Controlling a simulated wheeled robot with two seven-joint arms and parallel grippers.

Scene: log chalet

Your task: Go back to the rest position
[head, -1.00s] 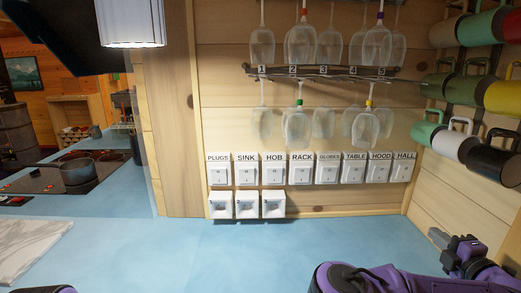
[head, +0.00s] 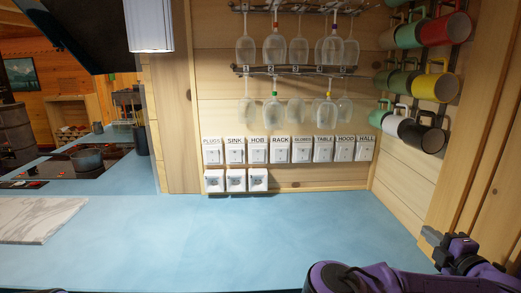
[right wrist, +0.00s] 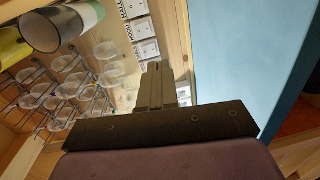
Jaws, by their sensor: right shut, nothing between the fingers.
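My right gripper (head: 432,237) is at the lower right of the head view, over the blue counter (head: 250,235) near the right wooden wall. Its fingers are shut and empty. In the right wrist view the closed fingers (right wrist: 155,75) point toward the wall with the switches and touch nothing that I can make out. My purple right forearm runs along the bottom right of the head view. Only a small purple piece of my left arm shows at the bottom left edge; the left gripper is out of view.
Labelled switches (head: 289,151) and sockets (head: 236,181) line the back wall, under hanging wine glasses (head: 274,47). Several mugs (head: 436,87) hang on the right wall. A marble board (head: 40,218) lies at left, with a pot (head: 88,159) on the hob behind. The middle counter is clear.

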